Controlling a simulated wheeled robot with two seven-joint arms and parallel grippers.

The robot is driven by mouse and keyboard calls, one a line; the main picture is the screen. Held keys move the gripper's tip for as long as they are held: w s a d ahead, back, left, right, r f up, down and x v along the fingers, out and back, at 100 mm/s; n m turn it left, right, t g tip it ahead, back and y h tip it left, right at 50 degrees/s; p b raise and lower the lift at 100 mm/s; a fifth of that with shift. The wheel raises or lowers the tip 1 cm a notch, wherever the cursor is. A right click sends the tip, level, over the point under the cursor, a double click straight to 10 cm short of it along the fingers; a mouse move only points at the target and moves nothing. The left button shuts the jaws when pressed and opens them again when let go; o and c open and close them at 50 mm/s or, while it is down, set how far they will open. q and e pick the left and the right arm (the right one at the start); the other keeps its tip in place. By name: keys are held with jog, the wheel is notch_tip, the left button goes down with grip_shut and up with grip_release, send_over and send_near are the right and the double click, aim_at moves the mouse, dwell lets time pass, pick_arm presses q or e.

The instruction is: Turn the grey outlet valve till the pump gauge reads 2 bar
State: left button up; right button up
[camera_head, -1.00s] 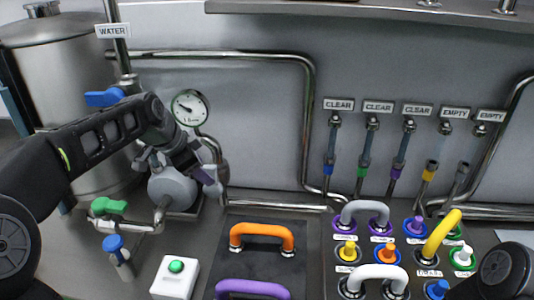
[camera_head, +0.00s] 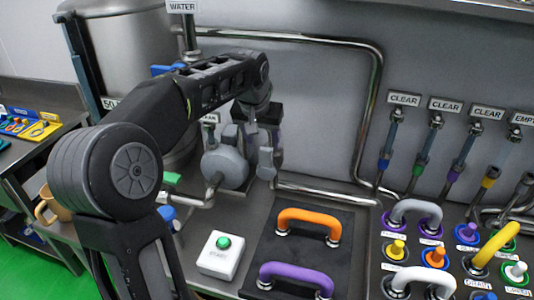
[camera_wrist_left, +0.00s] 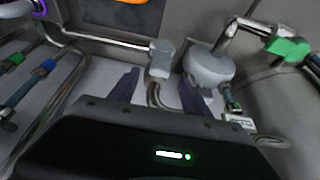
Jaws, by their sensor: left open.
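The grey outlet valve (camera_head: 265,163) stands just right of the round grey pump (camera_head: 226,165). In the left wrist view the valve's grey block (camera_wrist_left: 160,60) lies ahead of and between my two finger tips, with the pump (camera_wrist_left: 208,66) to its right. My left gripper (camera_wrist_left: 158,84) is open; in the head view it is above the valve, pointing down. I cannot tell whether the fingers touch the valve. The pump gauge is hidden behind my left arm in the head view, so its reading does not show. My right gripper is not in view.
A white box with a green button (camera_head: 223,243) stands in front of the pump. Orange (camera_head: 308,221) and purple (camera_head: 296,275) handles sit on a dark panel to the right. A green-handled valve (camera_wrist_left: 287,47) is near the pump.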

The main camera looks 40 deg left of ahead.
aim_at(265, 150)
pick_arm(q)
jog(key=shift+f, duration=0.1)
jog(key=p+x, duration=0.1)
jog(key=x, duration=0.6)
jog(key=shift+w+a+f+p, duration=0.15)
jog(key=shift+f+p, duration=0.1)
jog(key=shift+p, duration=0.15)
grip_shut()
dwell(1.1)
